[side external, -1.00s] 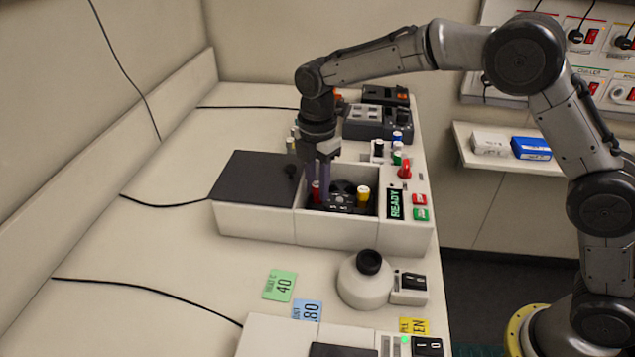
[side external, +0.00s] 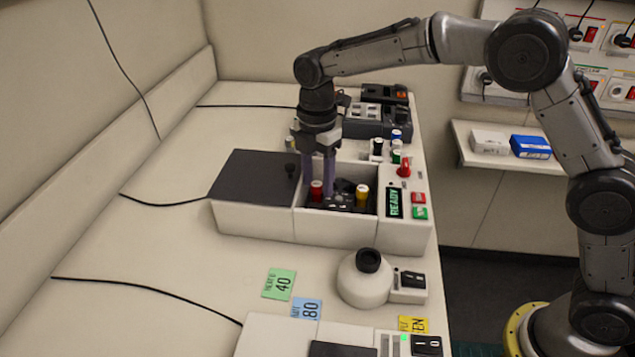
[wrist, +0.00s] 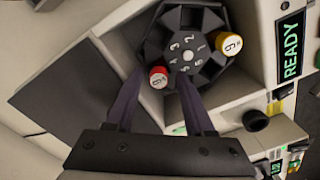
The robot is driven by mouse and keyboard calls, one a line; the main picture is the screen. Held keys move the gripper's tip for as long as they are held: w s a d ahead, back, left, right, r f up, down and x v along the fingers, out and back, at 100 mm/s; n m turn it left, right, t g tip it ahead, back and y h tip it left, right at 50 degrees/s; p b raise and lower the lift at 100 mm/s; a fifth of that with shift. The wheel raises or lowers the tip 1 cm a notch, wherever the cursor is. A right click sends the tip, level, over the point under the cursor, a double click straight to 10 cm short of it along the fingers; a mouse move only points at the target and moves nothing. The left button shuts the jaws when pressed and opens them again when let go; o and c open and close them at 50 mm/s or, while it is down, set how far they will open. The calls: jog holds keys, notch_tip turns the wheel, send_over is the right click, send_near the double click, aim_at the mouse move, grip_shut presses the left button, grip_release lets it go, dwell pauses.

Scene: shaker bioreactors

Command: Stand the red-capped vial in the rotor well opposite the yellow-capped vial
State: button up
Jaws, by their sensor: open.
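The red-capped vial (side external: 316,190) stands upright in the open rotor chamber, on the left side of the dark rotor (wrist: 187,60). The yellow-capped vial (side external: 362,194) stands on the right side of the rotor. In the wrist view the red cap (wrist: 158,77) and yellow cap (wrist: 229,43) lie roughly across the numbered hub from each other. How deep the red-capped vial sits is hidden. My gripper (side external: 319,180) points down over the chamber; its fingers are open, one on each side of the red cap, with a gap visible in the wrist view (wrist: 162,80).
A dark lid (side external: 255,177) covers the machine's left part. A READY display (side external: 393,204) and buttons sit right of the chamber, whose pale walls surround the rotor closely. Several capped vials (side external: 396,145) stand behind. A round white device (side external: 367,280) stands in front.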

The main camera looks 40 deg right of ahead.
aim_at(314, 183)
jog(key=r, duration=0.3)
jog(key=shift+w+a+r, duration=0.2)
jog(key=shift+a, duration=0.05)
jog(key=shift+s+d+r, duration=0.1)
jog(key=shift+s+r, duration=0.05)
jog(key=shift+r, duration=1.05)
jog(key=s+d+r+t, duration=0.25)
jog(key=d+r, duration=0.25)
jog(key=r, duration=0.4)
jog(key=s+d+r+m+t, duration=0.1)
jog(key=s+d+r+m, duration=0.2)
jog(key=s, duration=0.3)
jog(key=s+d+r+m+t, duration=0.1)
jog(key=s+d+r+m, duration=0.15)
jog(key=s, duration=0.45)
jog(key=s+d+f+m, duration=0.2)
jog(key=s+f+m, duration=0.3)
jog(key=s+m, duration=0.2)
jog(key=s+d+f+m+t, duration=0.1)
jog(key=s+d+f+m, duration=0.1)
jog(key=s+f+m, duration=0.4)
jog(key=s+m, duration=0.1)
jog(key=s, duration=0.1)
jog(key=shift+s+d+f+m, duration=0.15)
jog(key=shift+s+d+m, duration=0.15)
jog(key=shift+s+m, duration=0.05)
